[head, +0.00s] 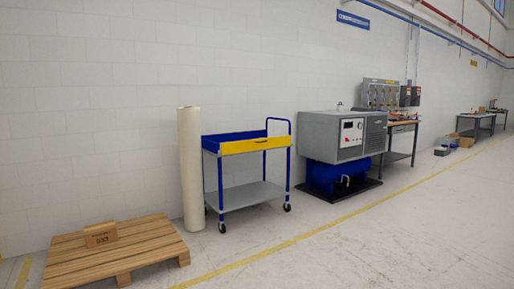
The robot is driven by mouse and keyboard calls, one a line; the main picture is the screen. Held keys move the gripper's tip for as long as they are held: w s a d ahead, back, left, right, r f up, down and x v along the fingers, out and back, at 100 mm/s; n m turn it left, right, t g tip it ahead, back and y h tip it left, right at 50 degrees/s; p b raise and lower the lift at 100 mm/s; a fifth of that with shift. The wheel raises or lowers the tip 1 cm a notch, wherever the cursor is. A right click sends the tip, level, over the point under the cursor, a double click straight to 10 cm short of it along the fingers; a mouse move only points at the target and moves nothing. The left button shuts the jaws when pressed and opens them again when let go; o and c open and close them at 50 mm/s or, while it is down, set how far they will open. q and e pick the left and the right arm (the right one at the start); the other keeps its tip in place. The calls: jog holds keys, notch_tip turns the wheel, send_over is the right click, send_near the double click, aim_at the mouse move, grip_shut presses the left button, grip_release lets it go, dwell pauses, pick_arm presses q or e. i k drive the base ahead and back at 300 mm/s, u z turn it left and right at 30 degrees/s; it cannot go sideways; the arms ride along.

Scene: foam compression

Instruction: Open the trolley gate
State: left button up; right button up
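The trolley (247,193) stands against the white wall, left of the middle of the head view. It has blue posts, a blue upper tray, a grey lower shelf and dark castors. Its gate (240,147) is a yellow panel along the front of the upper tray. The panel stands upright and looks shut. A small dark handle (264,140) shows on the gate. The inside of the upper tray is mostly hidden behind the gate. Neither of my grippers is in view, and the trolley is some way off.
A tall cream roll (190,170) stands just left of the trolley. A wooden pallet (138,255) with a small box (100,235) lies at the lower left. A grey and blue compressor unit (322,135) stands to the right. The floor in front is clear beyond a yellow line (330,232).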

aim_at(235, 147)
jog(key=u, duration=0.1)
jog(key=i, duration=1.4)
jog(key=u, duration=0.2)
jog(key=i, duration=2.9)
jog(key=z, duration=0.3)
jog(key=i, duration=2.15)
jog(key=z, duration=0.15)
